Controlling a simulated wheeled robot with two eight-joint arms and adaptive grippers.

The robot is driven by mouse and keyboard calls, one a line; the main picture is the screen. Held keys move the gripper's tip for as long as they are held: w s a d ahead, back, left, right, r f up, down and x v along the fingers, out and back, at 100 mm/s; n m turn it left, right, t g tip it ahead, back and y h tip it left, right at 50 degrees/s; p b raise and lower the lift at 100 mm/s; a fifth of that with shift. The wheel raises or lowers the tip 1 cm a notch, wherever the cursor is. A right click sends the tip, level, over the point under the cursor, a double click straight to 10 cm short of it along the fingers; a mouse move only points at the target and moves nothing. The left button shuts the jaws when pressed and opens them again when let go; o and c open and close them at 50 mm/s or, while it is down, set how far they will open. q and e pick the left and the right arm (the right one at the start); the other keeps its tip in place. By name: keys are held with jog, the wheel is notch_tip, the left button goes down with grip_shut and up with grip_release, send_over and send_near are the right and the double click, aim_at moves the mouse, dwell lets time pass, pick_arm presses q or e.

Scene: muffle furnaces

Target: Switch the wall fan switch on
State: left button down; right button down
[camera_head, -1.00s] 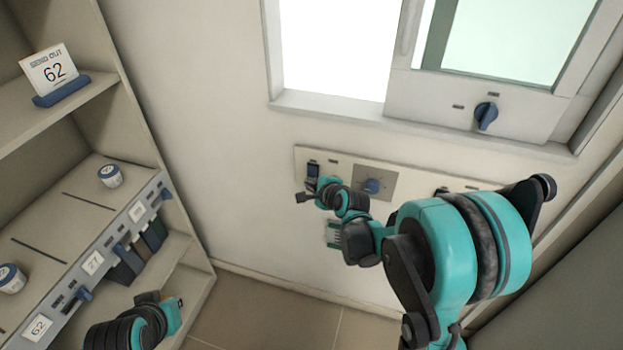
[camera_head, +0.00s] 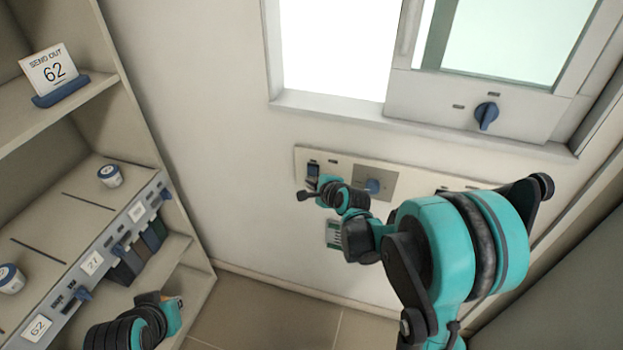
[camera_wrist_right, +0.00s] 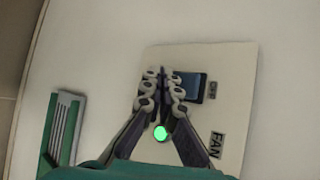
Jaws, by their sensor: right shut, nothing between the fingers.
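The fan switch is a dark rocker (camera_head: 313,170) at the left end of a pale wall panel below the window. In the right wrist view the dark blue rocker (camera_wrist_right: 194,87) sits on a cream plate (camera_wrist_right: 225,65) beside a small label and a "FAN" label. My right gripper (camera_head: 315,186) is at the switch; in its wrist view the fingertips (camera_wrist_right: 163,73) are together, empty, and overlap the rocker's left edge. I cannot tell whether they touch it. A lit green round spot (camera_wrist_right: 161,132) shows between the fingers. My left gripper (camera_head: 172,302) is low at left, its jaws unclear.
Another blue knob (camera_head: 487,115) is under the window. A vented teal-edged item (camera_wrist_right: 64,125) is left in the wrist view. Shelves (camera_head: 75,190) with jars and signs stand at left.

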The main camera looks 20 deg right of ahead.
jog(key=shift+s, duration=0.1)
jog(key=shift+s+a+r, duration=0.15)
jog(key=shift+s+a, duration=0.3)
jog(key=shift+s, duration=0.15)
jog(key=shift+s+a+r+p, duration=0.2)
jog(key=shift+s+a, duration=0.5)
jog(key=shift+s, duration=0.35)
jog(key=shift+s+a+r+p, duration=0.1)
jog(key=shift+s+a+p, duration=0.05)
jog(key=shift+s+a, duration=0.7)
jog(key=shift+s+d, duration=0.15)
jog(key=shift+s, duration=0.05)
